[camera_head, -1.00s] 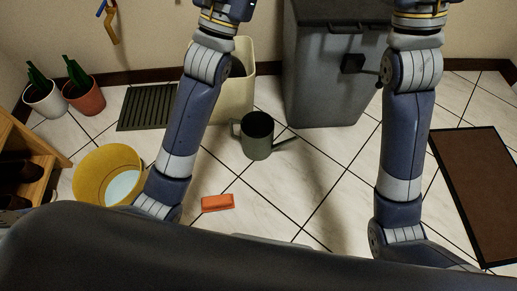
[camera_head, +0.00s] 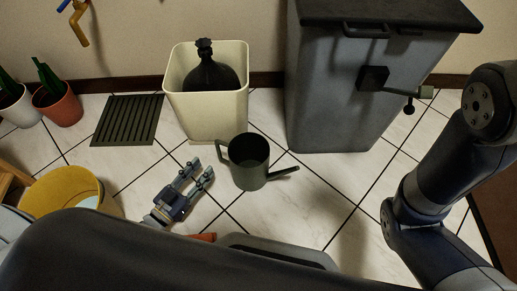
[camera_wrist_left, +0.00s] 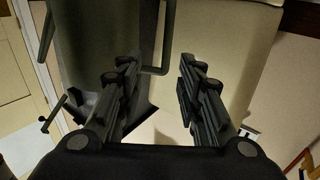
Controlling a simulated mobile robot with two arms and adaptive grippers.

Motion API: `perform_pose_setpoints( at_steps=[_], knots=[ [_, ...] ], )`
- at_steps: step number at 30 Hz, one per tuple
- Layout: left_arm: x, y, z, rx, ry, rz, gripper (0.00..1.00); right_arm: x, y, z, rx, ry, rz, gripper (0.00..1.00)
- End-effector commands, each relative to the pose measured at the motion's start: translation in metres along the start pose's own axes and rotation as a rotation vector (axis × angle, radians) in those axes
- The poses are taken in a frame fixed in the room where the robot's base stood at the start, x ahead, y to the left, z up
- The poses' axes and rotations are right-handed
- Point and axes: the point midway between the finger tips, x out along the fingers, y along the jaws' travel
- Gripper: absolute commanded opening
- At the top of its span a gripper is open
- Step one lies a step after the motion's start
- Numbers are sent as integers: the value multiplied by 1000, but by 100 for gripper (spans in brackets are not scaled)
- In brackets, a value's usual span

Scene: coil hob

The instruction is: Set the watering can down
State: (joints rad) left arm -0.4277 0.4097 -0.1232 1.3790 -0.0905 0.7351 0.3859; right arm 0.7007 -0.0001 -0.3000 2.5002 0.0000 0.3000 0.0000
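The dark green watering can (camera_head: 249,173) stands upright on the tiled floor, its handle to the left and its spout to the right. My left gripper (camera_head: 202,168) is low, just left of the can, its fingers spread and pointing toward the handle. It looks empty, with a small gap to the handle. In the left wrist view, which looks upside down, the open left gripper (camera_wrist_left: 157,78) shows with the can's body (camera_wrist_left: 95,35) and handle loop beyond the fingers. My right arm is at the right of the head view; its gripper is out of view.
A large grey bin (camera_head: 335,95) with a crank is at the back right. A yellow bucket (camera_head: 62,188), a floor grate (camera_head: 127,119) and potted plants are left. Open floor lies front right.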

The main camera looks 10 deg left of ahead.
Motion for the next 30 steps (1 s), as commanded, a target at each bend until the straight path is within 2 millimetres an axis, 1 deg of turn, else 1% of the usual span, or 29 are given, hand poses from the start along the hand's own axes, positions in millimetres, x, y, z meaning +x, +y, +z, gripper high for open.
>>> perform_pose_setpoints(
  at_steps=[1, 2, 10, 12, 17, 24, 30],
  knots=[
    [-5, -1, 7, -2, -14, 0, 34, -2, 0, -1, 0, 1, 0, 40],
    [-4, -1, 9, -3, -18, 0, 34, -4, -1, -2, 0, 1, 0, 40],
    [36, -2, 14, -4, -19, -1, 34, -24, -5, -8, 0, 0, 0, 40],
    [43, -2, 13, -4, -19, -1, 34, -26, -5, -9, 0, 0, 0, 40],
    [51, -3, 14, -3, -19, -1, 34, -31, -6, -11, 0, -1, 0, 40],
    [74, -9, 23, -2, -17, -1, 34, -58, -12, -20, 0, 0, 0, 40],
    [95, -9, 22, -3, -19, -1, 34, -70, -15, -24, 0, 0, -1, 40]
  ],
)
